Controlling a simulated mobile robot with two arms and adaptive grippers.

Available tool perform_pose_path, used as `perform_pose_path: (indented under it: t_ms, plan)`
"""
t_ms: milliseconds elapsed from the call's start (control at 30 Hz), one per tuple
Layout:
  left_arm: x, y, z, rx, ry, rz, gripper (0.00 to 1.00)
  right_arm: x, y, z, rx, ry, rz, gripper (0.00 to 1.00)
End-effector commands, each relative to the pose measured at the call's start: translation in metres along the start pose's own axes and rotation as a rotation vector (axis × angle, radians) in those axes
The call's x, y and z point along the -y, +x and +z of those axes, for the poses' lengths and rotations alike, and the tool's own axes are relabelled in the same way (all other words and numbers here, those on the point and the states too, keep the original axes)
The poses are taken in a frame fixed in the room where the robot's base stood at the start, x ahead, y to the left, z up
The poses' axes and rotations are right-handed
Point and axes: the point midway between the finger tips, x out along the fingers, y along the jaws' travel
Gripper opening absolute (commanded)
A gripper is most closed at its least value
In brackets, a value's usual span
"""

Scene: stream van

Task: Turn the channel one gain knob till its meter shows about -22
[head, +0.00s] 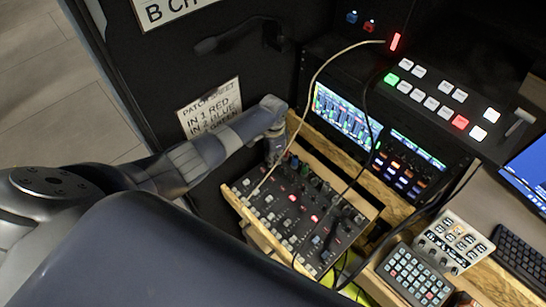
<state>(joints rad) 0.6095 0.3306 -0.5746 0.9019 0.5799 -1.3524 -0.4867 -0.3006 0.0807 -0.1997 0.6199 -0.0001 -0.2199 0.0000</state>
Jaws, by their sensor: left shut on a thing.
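The audio mixer (310,228) lies in a wooden frame on the desk, with rows of small knobs, lit buttons and faders. My left gripper (273,158) points down at the mixer's upper left corner. It is shut on a small knob there, seemingly the channel one gain knob, which the gripper hides. The meter screen (345,112) stands behind the mixer and shows several coloured bars. Its numbers are too small to read. My right gripper is not in view.
A cable (330,62) runs from the red-lit plug down to the mixer, close beside my left gripper. A patch sheet (209,108) hangs on the dark wall behind my arm. A video switcher (445,92), button pad (415,275) and keyboard (522,262) stand to the right.

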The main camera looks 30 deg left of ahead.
Motion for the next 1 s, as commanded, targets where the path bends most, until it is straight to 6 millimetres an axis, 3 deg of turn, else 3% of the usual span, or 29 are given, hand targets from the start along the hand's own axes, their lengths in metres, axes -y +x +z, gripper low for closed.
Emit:
perform_pose_path:
  t_ms: [333,367,433,1000]
  plan:
    - [0.0008,-0.0015,-0.0017,-0.005,0.001,-0.002,0.0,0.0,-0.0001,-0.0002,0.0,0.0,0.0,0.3]
    - [0.0009,-0.0015,-0.0017,-0.005,0.001,-0.002,0.18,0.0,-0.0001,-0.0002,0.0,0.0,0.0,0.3]
    - [0.0008,-0.0013,-0.0015,-0.004,0.001,-0.002,0.34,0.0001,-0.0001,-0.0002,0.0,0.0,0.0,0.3]
    - [0.0002,-0.0002,-0.0001,0.0,-0.012,0.0,0.34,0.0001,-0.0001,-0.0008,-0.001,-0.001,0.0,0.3]
